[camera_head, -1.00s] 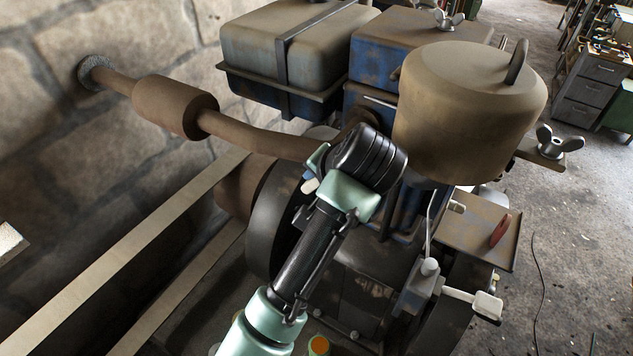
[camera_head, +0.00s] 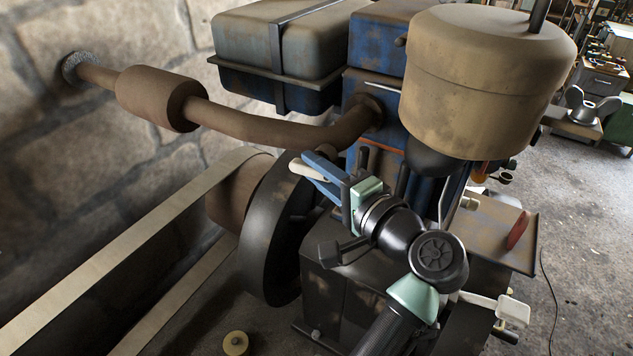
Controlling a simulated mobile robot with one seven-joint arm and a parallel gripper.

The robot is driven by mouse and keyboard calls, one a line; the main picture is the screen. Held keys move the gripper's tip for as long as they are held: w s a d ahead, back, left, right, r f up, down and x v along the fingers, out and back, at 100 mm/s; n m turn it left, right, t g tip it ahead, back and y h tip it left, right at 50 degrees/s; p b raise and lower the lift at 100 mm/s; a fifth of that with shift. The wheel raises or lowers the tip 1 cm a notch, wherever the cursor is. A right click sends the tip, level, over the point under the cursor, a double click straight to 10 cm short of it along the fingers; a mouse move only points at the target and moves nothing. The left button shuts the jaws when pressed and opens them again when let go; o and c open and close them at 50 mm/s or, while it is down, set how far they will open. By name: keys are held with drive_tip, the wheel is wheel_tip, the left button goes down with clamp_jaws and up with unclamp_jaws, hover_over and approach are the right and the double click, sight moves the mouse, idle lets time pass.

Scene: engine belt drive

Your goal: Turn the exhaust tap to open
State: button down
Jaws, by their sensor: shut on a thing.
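My gripper (camera_head: 318,176) reaches left from the wrist, just under the exhaust pipe (camera_head: 270,128) and above the dark flywheel (camera_head: 268,245). Its blue fingers are shut on a small pale piece (camera_head: 301,170), whose tip sticks out to the left. The pale piece looks like the handle of the exhaust tap; the tap's body and its exact angle are hidden behind the gripper. The exhaust pipe runs from the blue engine block to a rusty muffler (camera_head: 160,98) and on to the wall.
A tan canister (camera_head: 485,85) stands close above my wrist. A fuel tank (camera_head: 290,55) sits at the back. A pale belt (camera_head: 120,250) runs left from the pulley. A plate with a red lever (camera_head: 517,230) and a white-ended lever (camera_head: 512,311) are at the right.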

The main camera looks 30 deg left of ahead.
drive_tip(key=shift+f+y+b, duration=0.2)
drive_tip(key=shift+y+b, duration=0.3)
drive_tip(key=shift+b, duration=0.1)
drive_tip(key=shift+r+m+t, duration=0.1)
drive_tip(key=shift+m+t, duration=0.2)
drive_tip(key=c, duration=0.7)
unclamp_jaws()
drive_tip(key=b+v, duration=0.1)
drive_tip(key=v, duration=1.2)
drive_tip(key=shift+b, duration=0.3)
